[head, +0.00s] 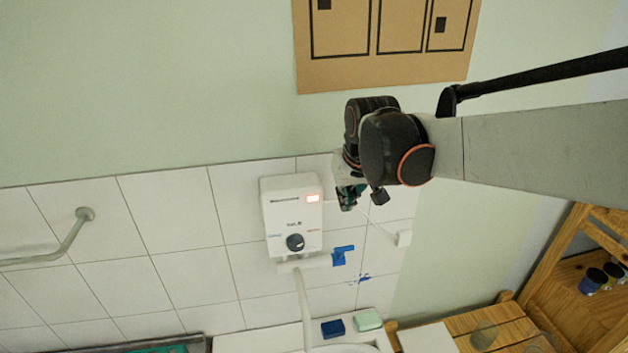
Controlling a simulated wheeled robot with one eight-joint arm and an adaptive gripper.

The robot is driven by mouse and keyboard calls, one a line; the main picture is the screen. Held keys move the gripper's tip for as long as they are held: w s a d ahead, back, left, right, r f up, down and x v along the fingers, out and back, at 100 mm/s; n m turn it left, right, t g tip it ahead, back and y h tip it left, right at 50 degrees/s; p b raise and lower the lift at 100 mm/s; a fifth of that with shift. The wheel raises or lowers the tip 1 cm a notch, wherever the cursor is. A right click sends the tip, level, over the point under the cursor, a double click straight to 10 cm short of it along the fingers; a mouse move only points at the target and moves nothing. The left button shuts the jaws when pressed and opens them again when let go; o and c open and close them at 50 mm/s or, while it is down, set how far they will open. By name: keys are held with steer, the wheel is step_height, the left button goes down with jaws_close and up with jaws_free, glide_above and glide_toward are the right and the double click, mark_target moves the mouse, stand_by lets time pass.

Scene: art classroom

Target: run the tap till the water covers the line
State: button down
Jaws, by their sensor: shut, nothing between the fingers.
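The tap's blue lever (342,255) sits at the right end of a white fitting under a white wall heater (291,214). The heater has a dark knob and a lit orange display. A pale spout (303,305) runs down from the fitting towards a white basin (345,348), which the lower picture edge cuts off. My gripper (360,198) is shut and empty, above and slightly right of the lever, apart from it in the picture. No line or water level can be made out.
A blue block (333,328) and a green block (368,320) lie at the basin's back edge. A clear vessel (484,336) stands on the wooden slatted surface (508,320) at right. A grab rail (70,240) is on the left wall. Wooden shelving (560,270) stands far right.

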glide_above(340, 255)
steer(key=w, duration=0.4)
step_height(340, 255, down, 8)
steer(key=shift+s+f+p, duration=0.5)
steer(key=shift+s+f, duration=0.55)
steer(key=shift+s, duration=0.2)
steer(key=shift+s+d+f, duration=0.1)
steer(key=shift+s, duration=0.25)
steer(key=shift+f, duration=0.25)
steer(key=shift+s, duration=0.1)
